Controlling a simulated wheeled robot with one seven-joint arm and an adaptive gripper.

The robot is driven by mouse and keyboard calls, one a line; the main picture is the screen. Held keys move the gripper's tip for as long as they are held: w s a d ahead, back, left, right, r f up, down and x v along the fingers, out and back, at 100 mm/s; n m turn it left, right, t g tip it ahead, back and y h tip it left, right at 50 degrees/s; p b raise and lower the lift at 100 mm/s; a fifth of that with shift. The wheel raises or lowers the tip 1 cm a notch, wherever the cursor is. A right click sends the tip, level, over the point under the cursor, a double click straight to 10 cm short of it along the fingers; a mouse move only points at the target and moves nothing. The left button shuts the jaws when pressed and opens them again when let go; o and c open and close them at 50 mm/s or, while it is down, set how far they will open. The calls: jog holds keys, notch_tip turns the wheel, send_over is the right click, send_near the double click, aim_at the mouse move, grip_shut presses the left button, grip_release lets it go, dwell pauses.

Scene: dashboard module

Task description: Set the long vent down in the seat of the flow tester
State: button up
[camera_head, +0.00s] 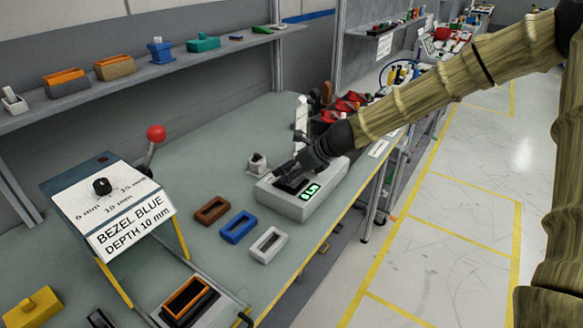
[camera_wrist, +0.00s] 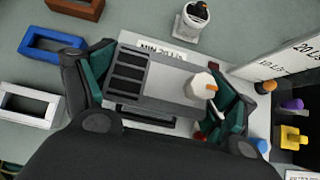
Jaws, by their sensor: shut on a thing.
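The long vent (camera_wrist: 160,82) is a grey block with black slats at one end and a white knob with an orange mark at the other. My gripper (camera_wrist: 168,92) is shut on it, with green-padded fingers at its two ends. The flow tester (camera_head: 305,205) is a white box with a green display, under my gripper (camera_head: 300,168) in the head view. In the wrist view the vent lies over the tester (camera_wrist: 165,127), and a dark slot edge shows beside it. The vent hides most of the seat. I cannot tell whether it touches the tester.
Brown (camera_head: 212,210), blue (camera_head: 238,227) and white (camera_head: 267,244) frames lie left of the tester. A small grey holder (camera_head: 257,164) stands behind it. A sign reading "BEZEL BLUE DEPTH 10 mm" (camera_head: 128,225) and a red-knobbed lever (camera_head: 155,134) are further left. Red items (camera_head: 350,103) stand beyond.

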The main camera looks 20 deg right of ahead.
jog(key=shift+f+b, duration=0.5)
jog(key=shift+f, duration=0.15)
jog(key=o, duration=1)
jog(key=shift+c, duration=0.2)
jog(key=v, duration=1.2)
jog(key=shift+s+f, duration=0.1)
jog(key=shift+f, duration=0.05)
